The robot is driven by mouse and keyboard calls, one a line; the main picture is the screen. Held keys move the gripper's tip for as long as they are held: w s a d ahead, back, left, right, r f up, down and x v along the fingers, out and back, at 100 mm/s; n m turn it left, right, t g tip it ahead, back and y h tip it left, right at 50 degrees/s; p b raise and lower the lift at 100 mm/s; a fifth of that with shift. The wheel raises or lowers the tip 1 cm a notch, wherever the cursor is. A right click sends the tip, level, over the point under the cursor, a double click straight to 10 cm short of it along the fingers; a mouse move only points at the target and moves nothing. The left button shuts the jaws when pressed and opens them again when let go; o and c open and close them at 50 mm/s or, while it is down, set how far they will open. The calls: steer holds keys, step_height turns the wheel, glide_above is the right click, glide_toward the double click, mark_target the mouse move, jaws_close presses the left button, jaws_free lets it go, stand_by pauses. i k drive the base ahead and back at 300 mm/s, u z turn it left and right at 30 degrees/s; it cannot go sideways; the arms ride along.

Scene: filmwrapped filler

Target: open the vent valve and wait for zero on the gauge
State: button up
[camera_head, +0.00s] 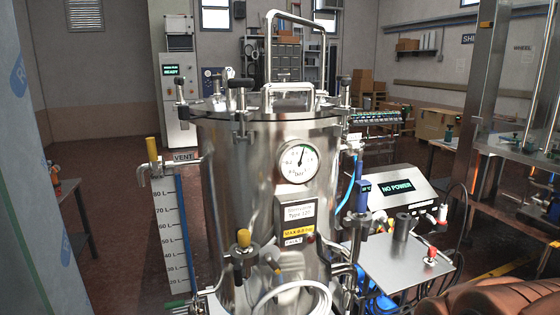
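A tall stainless steel pressure vessel (247,215) stands in the middle of the head view. Its round white gauge (299,161) faces me, and the dark needle points almost straight up, slightly right. The scale figures are too small to read surely, and I cannot tell where zero lies. At the left, a pipe under a VENT label (185,156) leaves the vessel and bends down. The vent valve's yellow handle (152,150) stands upright on this pipe. Nothing is touching the handle. My gripper is not in view.
A level scale (171,225) hangs below the vent pipe. Another yellow-knobbed valve (243,238) and a white coiled hose (290,290) are at the vessel's front. A panel reading NO POWER (397,188) stands at the right. A pale panel (35,200) fills the left edge.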

mark_target(152, 149)
steer(key=u, duration=0.95)
steer(key=i, duration=0.7)
steer(key=u, duration=1.6)
